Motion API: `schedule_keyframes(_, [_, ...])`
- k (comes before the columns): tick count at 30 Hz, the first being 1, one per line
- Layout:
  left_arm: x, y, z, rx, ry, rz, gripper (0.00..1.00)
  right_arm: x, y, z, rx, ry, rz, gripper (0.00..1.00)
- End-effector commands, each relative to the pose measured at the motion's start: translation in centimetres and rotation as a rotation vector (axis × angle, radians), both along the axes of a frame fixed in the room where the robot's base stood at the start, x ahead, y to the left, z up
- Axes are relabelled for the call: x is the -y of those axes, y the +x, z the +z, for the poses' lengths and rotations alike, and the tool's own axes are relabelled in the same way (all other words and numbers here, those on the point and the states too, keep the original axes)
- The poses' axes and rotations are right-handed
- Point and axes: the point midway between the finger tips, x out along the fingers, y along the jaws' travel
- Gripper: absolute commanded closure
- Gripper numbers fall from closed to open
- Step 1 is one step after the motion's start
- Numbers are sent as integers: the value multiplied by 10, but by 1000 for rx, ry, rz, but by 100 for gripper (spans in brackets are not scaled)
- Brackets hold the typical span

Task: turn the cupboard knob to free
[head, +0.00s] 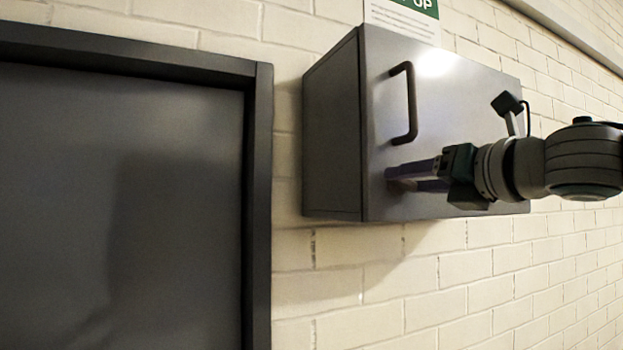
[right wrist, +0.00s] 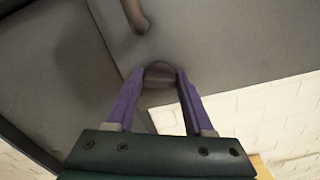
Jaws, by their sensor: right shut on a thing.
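The grey cupboard (head: 455,90) hangs on the brick wall with its door closed. A dark bar handle (head: 411,105) stands upright on the left part of its door. My right gripper (head: 392,177) is at the door's lower left, below the handle. In the right wrist view its two purple fingers are closed on the round knob (right wrist: 160,73), one on each side. The fingers hide most of the knob in the head view. I cannot tell which way the knob is turned. My left gripper is not in view.
A dark door with a black frame (head: 262,180) is at the left. A green and white sign (head: 405,12) is above the cupboard. The pale brick wall (head: 450,280) below the cupboard is clear. The handle (right wrist: 135,14) is close above my fingers in the wrist view.

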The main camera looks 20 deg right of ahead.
Motion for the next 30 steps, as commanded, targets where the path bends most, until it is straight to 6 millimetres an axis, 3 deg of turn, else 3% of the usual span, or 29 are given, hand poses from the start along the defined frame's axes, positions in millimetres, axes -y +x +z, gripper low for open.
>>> schedule_keyframes(30, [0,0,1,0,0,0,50,3,0,-3,-74,946,-2,100])
